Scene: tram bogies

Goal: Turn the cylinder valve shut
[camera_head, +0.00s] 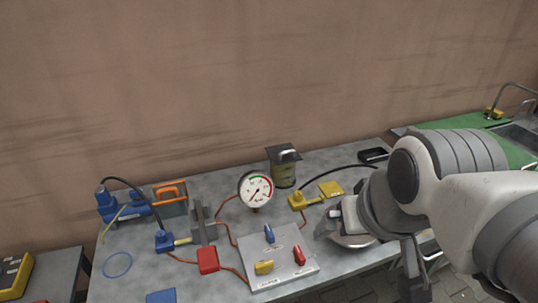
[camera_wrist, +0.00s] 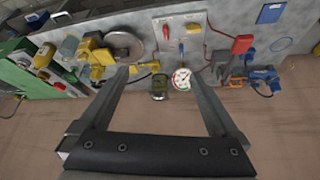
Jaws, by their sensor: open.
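A light grey panel (camera_head: 280,262) lies on the bench with a blue handle (camera_head: 269,234), a yellow handle (camera_head: 264,267) and a red handle (camera_head: 299,256). Which of them, if any, is the cylinder valve I cannot tell. A round white dial gauge (camera_head: 255,190) stands behind the panel; it also shows in the wrist view (camera_wrist: 182,78). My gripper (camera_wrist: 158,80) is open and empty above the bench, to the right of the panel in the head view. Its fingers frame the gauge and an olive canister (camera_wrist: 160,87) from a distance, touching neither.
A round metal disc (camera_head: 352,240) lies below my gripper, partly hidden by it. A blue pump (camera_head: 125,203), a red block (camera_head: 208,260) and a yellow fitting (camera_head: 302,201) with hoses stand on the bench. A brown wall (camera_head: 200,80) closes the back.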

